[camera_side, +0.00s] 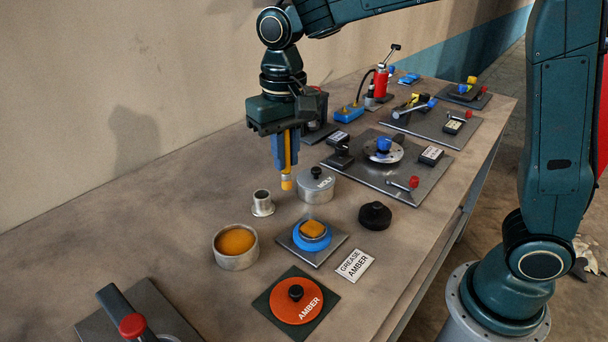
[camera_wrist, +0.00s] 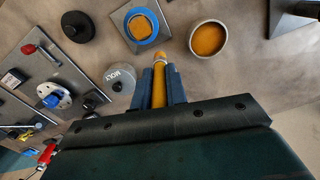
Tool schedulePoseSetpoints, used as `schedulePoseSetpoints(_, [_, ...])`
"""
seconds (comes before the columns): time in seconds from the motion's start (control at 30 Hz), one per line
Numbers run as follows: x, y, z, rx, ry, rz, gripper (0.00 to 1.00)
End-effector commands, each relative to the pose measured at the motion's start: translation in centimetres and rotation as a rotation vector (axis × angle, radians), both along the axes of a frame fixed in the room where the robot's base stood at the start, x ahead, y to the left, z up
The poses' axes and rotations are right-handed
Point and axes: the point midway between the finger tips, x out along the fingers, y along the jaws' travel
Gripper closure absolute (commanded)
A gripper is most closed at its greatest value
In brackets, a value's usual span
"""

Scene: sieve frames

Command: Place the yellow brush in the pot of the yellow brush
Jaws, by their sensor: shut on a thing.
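My gripper (camera_side: 285,160) is shut on the yellow brush (camera_side: 287,181), which hangs upright, tip down, above the table. In the wrist view the brush (camera_wrist: 159,90) sits between the blue fingers. An open metal pot (camera_side: 222,260) with amber content stands front left of the brush; it also shows in the wrist view (camera_wrist: 192,42). A small empty-looking metal cup (camera_side: 262,204) on a flange stands just left of the brush tip in the side view. I cannot make it out in the wrist view. The pictures do not label either as the brush's pot.
A lidded grey pot marked MOLY (camera_side: 318,190) is close right of the brush. Fixture plates (camera_side: 395,190) fill the right.

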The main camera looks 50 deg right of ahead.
Motion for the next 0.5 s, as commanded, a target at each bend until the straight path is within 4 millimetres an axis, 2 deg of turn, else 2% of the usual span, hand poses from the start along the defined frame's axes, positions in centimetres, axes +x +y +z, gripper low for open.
schedulePoseSetpoints(0.2, [3.5, -0.5, 2.1, 0.000, -0.002, 0.062, 1.00])
schedulePoseSetpoints(0.5, [7.6, -1.5, 4.9, -0.001, -0.002, 0.153, 1.00])
